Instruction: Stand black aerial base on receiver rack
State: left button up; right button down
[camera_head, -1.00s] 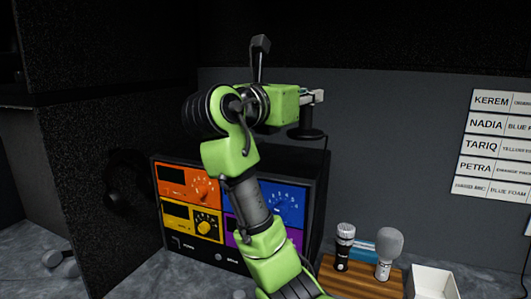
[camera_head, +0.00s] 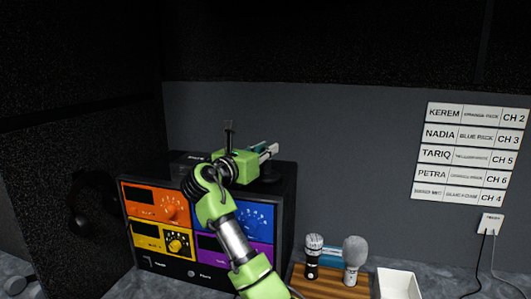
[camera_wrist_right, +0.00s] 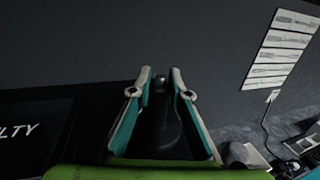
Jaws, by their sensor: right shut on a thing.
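The receiver rack (camera_head: 190,270) is a black cabinet with orange, blue, yellow and purple front panels. My right gripper (camera_head: 268,151) is over the right part of its top, pointing right. It is shut on the black aerial base (camera_head: 271,178), whose dark round foot shows below the fingers, at or just above the rack top; contact cannot be told. In the right wrist view, the aerial base (camera_wrist_right: 160,132) stands between the teal-lined fingers of the right gripper (camera_wrist_right: 160,85). My left gripper is out of view.
A wooden block (camera_head: 325,283) with a dark-handled microphone (camera_head: 313,256) and a grey foam-topped microphone (camera_head: 354,258) is right of the rack. A white tray (camera_head: 398,284) is beside it. Name labels (camera_head: 470,155) hang on the back wall. A black headset-like shape (camera_head: 95,200) is at left.

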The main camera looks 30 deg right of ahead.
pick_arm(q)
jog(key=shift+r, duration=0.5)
pick_arm(e)
jog(key=shift+f, duration=0.85)
jog(key=c, duration=1.9)
grip_release()
jog(key=shift+f, duration=0.2)
jog(key=shift+s, duration=0.1)
jog(key=shift+r, duration=0.15)
